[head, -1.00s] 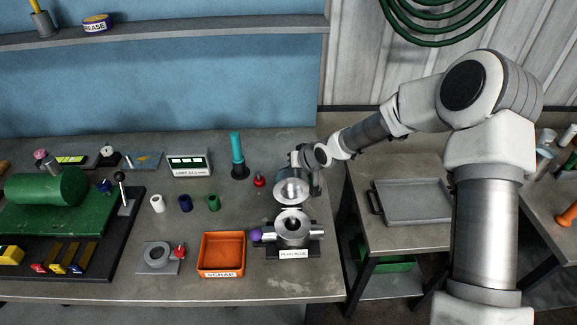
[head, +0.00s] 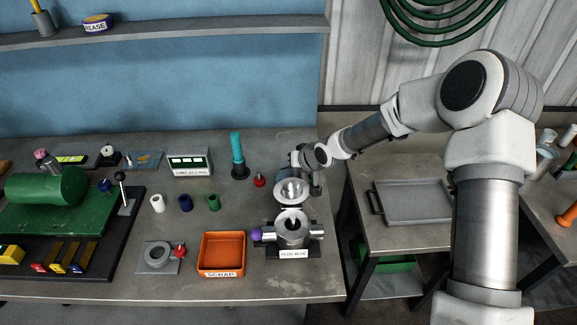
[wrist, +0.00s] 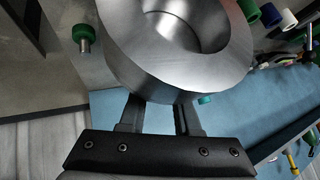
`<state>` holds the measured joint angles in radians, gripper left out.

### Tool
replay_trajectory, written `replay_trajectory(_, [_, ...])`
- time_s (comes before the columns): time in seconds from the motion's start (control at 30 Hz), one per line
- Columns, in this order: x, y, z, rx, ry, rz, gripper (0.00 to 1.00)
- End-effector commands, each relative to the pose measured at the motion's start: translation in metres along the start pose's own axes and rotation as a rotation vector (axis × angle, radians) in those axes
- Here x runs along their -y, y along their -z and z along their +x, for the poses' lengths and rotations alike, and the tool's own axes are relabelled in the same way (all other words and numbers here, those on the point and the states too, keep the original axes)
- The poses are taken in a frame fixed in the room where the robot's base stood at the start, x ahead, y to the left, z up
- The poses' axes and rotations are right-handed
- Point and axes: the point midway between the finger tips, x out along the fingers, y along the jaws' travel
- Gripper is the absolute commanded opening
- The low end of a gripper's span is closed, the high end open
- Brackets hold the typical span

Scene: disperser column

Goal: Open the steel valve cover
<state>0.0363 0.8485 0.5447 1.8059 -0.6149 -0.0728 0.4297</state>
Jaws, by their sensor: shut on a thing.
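The steel valve cover (head: 292,190) is a round, shiny disc, swung up and back behind the steel valve body (head: 293,235). The body's round bore is uncovered and looks dark inside. My gripper (head: 308,178) is at the back of the cover, mostly hidden by it and by my arm. In the wrist view, a large steel round piece with a bowl-like recess, which looks like the cover (wrist: 125,50), fills the upper middle. My gripper's two fingers (wrist: 158,112) reach up to its edge, apart, with their tips hidden behind it. The exact contact is not visible.
A purple knob (head: 256,235) sticks out left of the valve. An orange scrap bin (head: 222,238) stands further left. A red knob (head: 260,180) and a teal-topped post (head: 237,150) stand close by. The bench's right edge lies just beyond the valve.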

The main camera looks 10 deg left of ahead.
Motion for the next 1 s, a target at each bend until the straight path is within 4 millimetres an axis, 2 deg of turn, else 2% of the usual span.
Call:
replay_trajectory(0.03, [-0.0106,-0.0181,0.0028,0.039,-0.017,0.009,0.0])
replay_trajectory(0.07, [-0.0106,-0.0181,0.0028,0.039,-0.017,0.009,0.0])
replay_trajectory(0.1, [-0.0106,-0.0181,0.0028,0.039,-0.017,0.009,0.37])
replay_trajectory(0.27, [-0.0094,-0.0182,0.003,0.04,-0.015,0.007,0.65])
replay_trajectory(0.83, [-0.0055,-0.0146,0.0023,0.033,-0.01,0.004,0.66])
replay_trajectory(1.0, [-0.0054,-0.0117,-0.0056,0.028,-0.01,0.004,0.66])
